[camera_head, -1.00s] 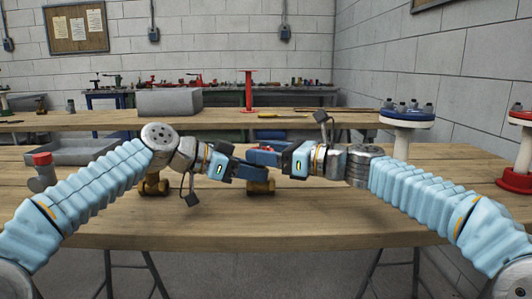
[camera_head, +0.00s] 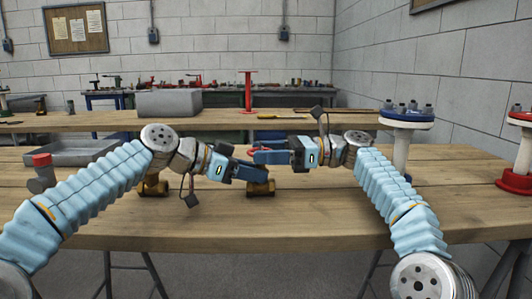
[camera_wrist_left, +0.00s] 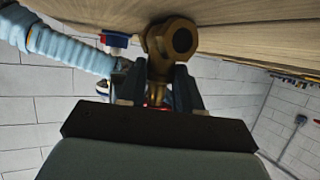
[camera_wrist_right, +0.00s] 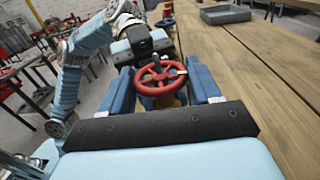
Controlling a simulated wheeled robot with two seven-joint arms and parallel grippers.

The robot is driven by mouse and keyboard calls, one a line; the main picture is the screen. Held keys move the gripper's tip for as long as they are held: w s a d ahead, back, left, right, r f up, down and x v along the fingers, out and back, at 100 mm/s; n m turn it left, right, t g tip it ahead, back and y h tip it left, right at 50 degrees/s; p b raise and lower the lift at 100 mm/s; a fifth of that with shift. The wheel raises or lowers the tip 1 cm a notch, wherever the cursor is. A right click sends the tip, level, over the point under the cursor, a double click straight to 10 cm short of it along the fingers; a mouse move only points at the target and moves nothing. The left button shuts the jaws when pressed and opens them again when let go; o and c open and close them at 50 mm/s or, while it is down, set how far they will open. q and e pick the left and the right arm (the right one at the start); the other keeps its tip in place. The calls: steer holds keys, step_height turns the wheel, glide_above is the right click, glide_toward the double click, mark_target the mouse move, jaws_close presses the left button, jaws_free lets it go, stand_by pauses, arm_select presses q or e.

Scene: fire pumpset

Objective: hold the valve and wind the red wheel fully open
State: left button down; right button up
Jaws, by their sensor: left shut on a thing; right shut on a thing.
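The brass valve (camera_head: 262,188) is on the wooden table, partly hidden by my grippers. Its body end with a round hole shows in the left wrist view (camera_wrist_left: 172,42). My left gripper (camera_head: 266,174) is shut on the valve's neck from the left. The red wheel (camera_wrist_right: 160,77) sits on top of the valve, between the fingers in the right wrist view; only a sliver shows in the head view (camera_head: 253,150). My right gripper (camera_head: 256,157) comes in from the right above the left one and is shut on the wheel.
Another brass fitting (camera_head: 153,187) stands behind my left arm. A grey tray (camera_head: 88,155) and a red-topped grey fitting (camera_head: 42,170) are at the left. A blue-and-white flanged piece (camera_head: 407,118) and a red-based one (camera_head: 516,180) stand at the right. The table front is clear.

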steer(key=shift+r, duration=0.1)
stand_by(0.3)
steer(key=o, duration=0.8)
steer(key=shift+t, duration=0.3)
